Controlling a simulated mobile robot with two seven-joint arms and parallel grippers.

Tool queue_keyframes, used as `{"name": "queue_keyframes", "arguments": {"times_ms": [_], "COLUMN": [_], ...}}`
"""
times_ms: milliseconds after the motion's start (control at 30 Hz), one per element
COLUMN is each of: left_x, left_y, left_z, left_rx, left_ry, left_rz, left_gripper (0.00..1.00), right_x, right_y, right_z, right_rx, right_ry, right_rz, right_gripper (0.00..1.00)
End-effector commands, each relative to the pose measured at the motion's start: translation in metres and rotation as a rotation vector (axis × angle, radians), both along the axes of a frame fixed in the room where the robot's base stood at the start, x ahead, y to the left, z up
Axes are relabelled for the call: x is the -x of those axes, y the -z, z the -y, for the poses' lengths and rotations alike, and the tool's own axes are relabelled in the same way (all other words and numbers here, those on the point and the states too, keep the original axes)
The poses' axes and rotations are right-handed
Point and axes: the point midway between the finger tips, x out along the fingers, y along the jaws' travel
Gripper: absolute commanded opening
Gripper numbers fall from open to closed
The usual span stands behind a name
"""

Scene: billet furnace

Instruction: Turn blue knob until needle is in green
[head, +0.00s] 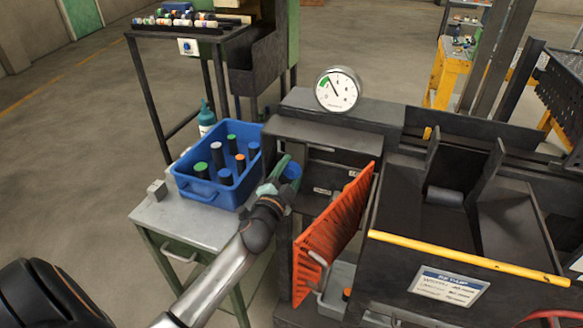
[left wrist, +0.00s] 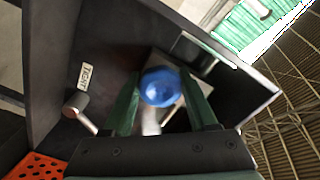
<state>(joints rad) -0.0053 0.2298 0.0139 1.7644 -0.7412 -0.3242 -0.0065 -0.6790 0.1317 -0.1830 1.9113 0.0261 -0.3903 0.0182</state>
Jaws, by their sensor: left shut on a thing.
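The blue knob (head: 291,171) is on the left side of the dark furnace housing, beside the blue crate. My left gripper (head: 279,176) is at the knob, its green fingers shut on it. In the left wrist view the knob (left wrist: 160,87) sits between the two fingers (left wrist: 162,100). The round white gauge (head: 338,88) stands on top of the housing. Its dark needle points up and left, close to the green band (head: 324,84) on the dial's left. I cannot tell exactly whether its tip is inside the green. My right gripper is not in view.
A blue crate (head: 191,187) with several capped cylinders stands on a grey table (head: 170,222) left of my gripper. An orange slatted panel (head: 333,236) stands out close to its right. A yellow bar (head: 465,258) crosses the furnace front. Open floor lies at left.

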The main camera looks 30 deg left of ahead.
Motion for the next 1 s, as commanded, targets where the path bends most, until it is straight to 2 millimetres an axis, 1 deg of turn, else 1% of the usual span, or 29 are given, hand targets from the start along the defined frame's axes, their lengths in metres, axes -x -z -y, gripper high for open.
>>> {"name": "queue_keyframes", "arguments": {"times_ms": [200,400,933,967,1000], "left_x": [0.0002,0.0003,0.0002,0.0002,0.0002], "left_y": [0.0,0.0001,0.0003,0.0003,0.0003], "left_z": [-0.0001,-0.0002,-0.0002,-0.0002,-0.0002], "left_rx": [-0.114,-0.171,-0.189,-0.189,-0.189], "left_ry": [0.0,0.0,0.0,0.0,0.0], "left_rz": [-0.029,-0.042,-0.047,-0.047,-0.047], "left_gripper": [0.03,0.03,0.03,0.62,0.66], "right_x": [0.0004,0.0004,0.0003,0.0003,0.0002], "right_y": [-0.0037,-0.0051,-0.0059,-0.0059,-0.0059], "right_z": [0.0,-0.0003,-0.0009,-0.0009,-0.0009], "right_rx": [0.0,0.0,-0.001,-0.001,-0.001], "right_ry": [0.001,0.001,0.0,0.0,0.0], "right_rz": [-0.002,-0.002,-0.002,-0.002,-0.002], "right_gripper": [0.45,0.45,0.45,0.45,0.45]}}
